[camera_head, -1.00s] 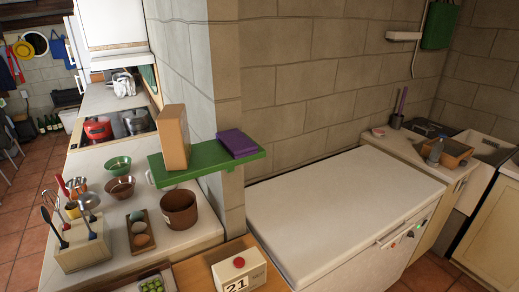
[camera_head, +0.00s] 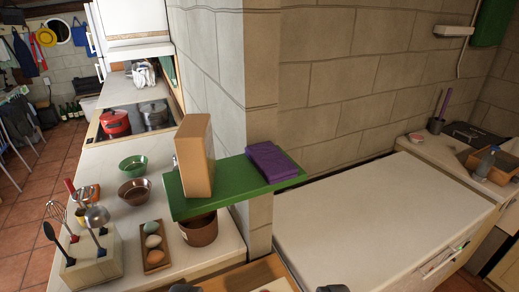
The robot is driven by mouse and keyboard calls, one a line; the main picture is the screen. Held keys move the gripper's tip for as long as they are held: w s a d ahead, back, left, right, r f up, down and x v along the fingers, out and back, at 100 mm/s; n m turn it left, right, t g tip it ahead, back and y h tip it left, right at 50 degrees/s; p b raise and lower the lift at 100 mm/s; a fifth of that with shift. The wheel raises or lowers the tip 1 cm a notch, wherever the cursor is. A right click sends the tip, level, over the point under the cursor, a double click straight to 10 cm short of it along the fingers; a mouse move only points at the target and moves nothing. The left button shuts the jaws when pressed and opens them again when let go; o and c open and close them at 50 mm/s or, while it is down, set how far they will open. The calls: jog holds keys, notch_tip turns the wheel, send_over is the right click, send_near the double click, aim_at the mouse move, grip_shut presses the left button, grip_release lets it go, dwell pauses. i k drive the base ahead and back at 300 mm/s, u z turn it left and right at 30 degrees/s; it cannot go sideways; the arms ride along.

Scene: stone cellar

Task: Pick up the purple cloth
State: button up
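The purple cloth (camera_head: 271,161) lies folded on the right end of a green shelf (camera_head: 230,183) fixed to the stone pillar. A tan box (camera_head: 195,156) stands upright on the same shelf, to the left of the cloth with a small gap. My gripper (camera_head: 258,288) shows only as two dark tips at the bottom edge of the picture. The tips are wide apart, with no object seen held between them. They are below the shelf in the picture and apart from the cloth. The rest of the gripper is out of view.
Below the shelf, a counter holds a brown pot (camera_head: 199,229), an egg tray (camera_head: 154,246), bowls (camera_head: 135,191) and a utensil block (camera_head: 92,258). A white chest top (camera_head: 385,215) at right is bare. The stone pillar (camera_head: 258,120) stands behind the shelf.

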aim_at(275, 167)
jog(key=i, duration=0.45)
jog(key=z, duration=0.1)
jog(key=k, duration=1.05)
jog(key=z, duration=0.4)
jog(key=i, duration=1.15)
jog(key=u, duration=0.6)
jog(key=i, duration=0.4)
jog(key=u, duration=0.4)
